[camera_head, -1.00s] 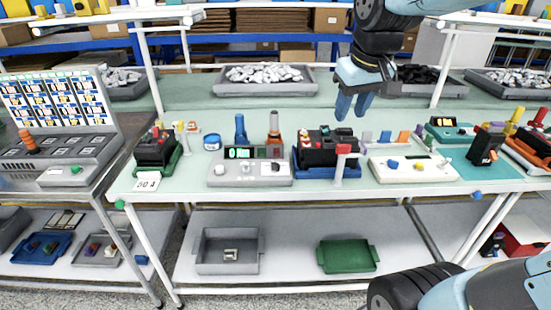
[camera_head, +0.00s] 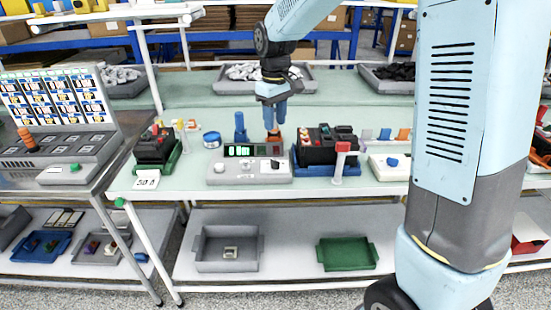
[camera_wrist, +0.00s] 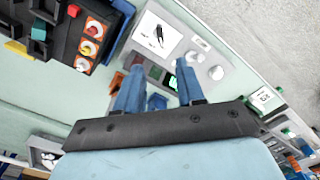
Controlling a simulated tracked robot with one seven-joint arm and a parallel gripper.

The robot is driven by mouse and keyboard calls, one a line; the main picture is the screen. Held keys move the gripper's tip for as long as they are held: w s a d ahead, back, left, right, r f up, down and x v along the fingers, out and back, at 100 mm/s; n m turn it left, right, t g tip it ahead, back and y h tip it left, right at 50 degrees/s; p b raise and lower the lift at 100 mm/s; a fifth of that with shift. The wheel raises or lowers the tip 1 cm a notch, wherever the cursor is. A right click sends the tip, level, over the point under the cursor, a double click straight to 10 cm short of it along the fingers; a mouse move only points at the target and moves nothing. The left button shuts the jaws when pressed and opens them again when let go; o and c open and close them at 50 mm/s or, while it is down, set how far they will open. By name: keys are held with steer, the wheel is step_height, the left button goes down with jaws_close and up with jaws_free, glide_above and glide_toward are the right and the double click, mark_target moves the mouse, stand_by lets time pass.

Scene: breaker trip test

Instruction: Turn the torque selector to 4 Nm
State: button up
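The grey torque station (camera_head: 250,179) stands on the table with a green-lit display (camera_head: 239,151). A dark pointer knob (camera_head: 277,163), seemingly the torque selector, is on the right of its sloped face; the wrist view shows this knob (camera_wrist: 160,36) on a white plate, its scale too small to read. My gripper (camera_head: 274,128) points down above the station's rear right, in front of the orange tool. In the wrist view my gripper (camera_wrist: 157,72) has its two blue fingers apart with nothing held between them. The knob lies beyond the fingertips, not touched.
A blue upright tool (camera_head: 240,127) stands behind the station on the left. A black breaker in a blue tray (camera_head: 327,170) is close on the right, with a red-topped lever (camera_head: 342,148). Another breaker (camera_head: 155,146) stands left. A small card (camera_head: 146,180) lies at the front edge.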

mark_target(275, 164)
step_height(275, 164, down, 14)
steer(key=shift+r, duration=0.15)
stand_by(0.4)
jaws_close()
stand_by(0.4)
steer(key=shift+d, duration=0.1)
